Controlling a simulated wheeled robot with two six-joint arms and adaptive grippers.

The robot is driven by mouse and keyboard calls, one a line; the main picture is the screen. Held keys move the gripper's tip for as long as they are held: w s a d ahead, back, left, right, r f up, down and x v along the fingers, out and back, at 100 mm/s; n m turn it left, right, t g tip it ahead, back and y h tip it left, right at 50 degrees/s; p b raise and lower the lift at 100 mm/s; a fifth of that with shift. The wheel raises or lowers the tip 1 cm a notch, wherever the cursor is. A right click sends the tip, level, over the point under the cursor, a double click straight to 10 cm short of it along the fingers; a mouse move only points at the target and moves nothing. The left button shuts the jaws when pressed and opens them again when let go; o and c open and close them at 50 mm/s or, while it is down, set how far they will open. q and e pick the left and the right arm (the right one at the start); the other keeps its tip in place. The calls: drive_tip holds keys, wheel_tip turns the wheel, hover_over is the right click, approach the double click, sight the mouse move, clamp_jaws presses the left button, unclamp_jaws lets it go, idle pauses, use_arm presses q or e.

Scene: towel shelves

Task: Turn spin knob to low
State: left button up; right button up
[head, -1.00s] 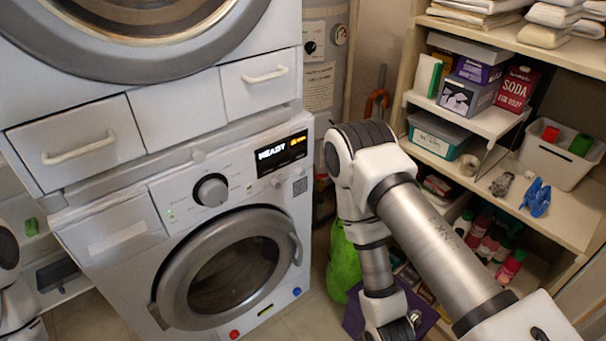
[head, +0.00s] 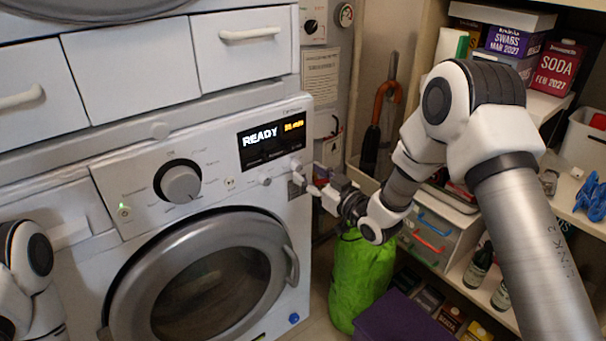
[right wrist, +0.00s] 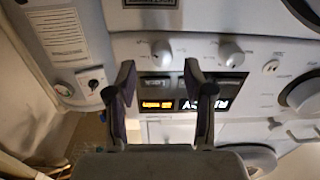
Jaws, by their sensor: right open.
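The lower washer (head: 75,265) has a control panel with two small knobs under its lit display, which reads READY. One small knob (head: 265,180) is on the left, the other (head: 295,164) nearer the panel's right end. I cannot read which is the spin knob or its setting. My right gripper (head: 308,179) is open and empty, just right of the right-hand knob. In the right wrist view, which is upside down, that knob (right wrist: 161,50) appears between the open fingertips (right wrist: 158,68), with the other knob (right wrist: 231,54) to the right. My left gripper is out of view.
A large dial (head: 180,183) is left of the display. The round door (head: 205,285) is below. A green bag (head: 361,280) and purple box (head: 405,318) stand on the floor below my right arm. Shelves with boxes and bottles crowd the right side.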

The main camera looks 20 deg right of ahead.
sight(298, 168)
drive_tip(key=x, duration=0.3)
drive_tip(key=shift+w+a, duration=0.15)
clamp_jaws()
drive_tip(key=shift+n, duration=0.4)
drive_tip(key=n+b, duration=0.1)
drive_tip(key=n, duration=0.3)
drive_tip(key=shift+n, duration=0.3)
drive_tip(key=n+b, duration=0.2)
drive_tip(key=n, duration=0.4)
drive_tip(key=shift+a+b, duration=0.1)
drive_tip(key=shift+b, duration=0.2)
